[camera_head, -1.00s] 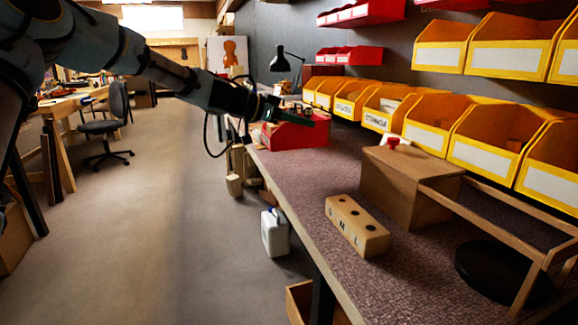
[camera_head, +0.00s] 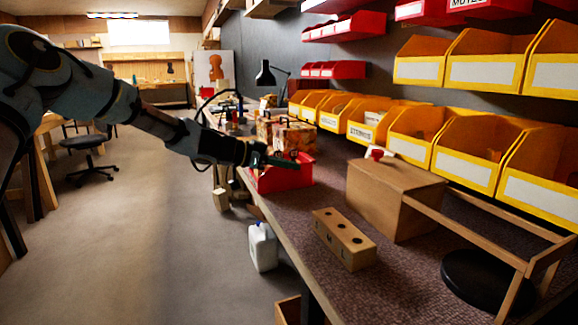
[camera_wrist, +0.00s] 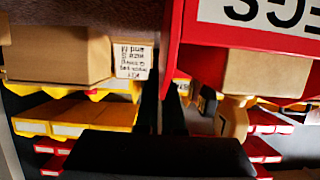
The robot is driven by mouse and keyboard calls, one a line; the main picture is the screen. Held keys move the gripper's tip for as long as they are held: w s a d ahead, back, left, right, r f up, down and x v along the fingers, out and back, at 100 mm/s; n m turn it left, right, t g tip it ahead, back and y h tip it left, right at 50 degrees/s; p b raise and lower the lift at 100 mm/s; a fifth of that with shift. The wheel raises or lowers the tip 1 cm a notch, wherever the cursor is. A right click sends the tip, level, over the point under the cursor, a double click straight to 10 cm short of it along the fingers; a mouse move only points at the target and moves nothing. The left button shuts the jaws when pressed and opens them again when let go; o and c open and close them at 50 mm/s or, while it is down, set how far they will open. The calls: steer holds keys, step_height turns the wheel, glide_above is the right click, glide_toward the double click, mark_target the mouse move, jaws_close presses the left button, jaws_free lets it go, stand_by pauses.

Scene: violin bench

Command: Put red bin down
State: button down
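The red bin (camera_head: 284,180) is at the near side of the bench, by its left edge, in the head view. I cannot tell whether its underside touches the bench top. In the wrist view the red bin (camera_wrist: 192,58) fills the upper right, with an upside-down white label whose visible letters read "EGS". My gripper (camera_head: 272,160) is at the bin's upper rim. In the wrist view its dark fingers (camera_wrist: 160,95) lie along the bin's red side wall and appear shut on it. The bin's contents are mostly hidden.
The bench top (camera_head: 318,197) is bare in front of the bin. A cardboard box (camera_head: 393,205) and a wooden block with holes (camera_head: 344,240) stand nearer. Patterned boxes (camera_head: 293,135) stand behind the bin. Yellow bins (camera_head: 410,135) line the wall; a black lamp (camera_head: 265,75) is farther back.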

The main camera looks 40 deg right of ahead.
steer(key=c, duration=1)
jaws_free()
steer(key=shift+c, duration=0.2)
steer(key=shift+r+p, duration=0.15)
steer(key=shift+p, duration=0.2)
steer(key=b+v, duration=0.1)
steer(key=v, duration=1.1)
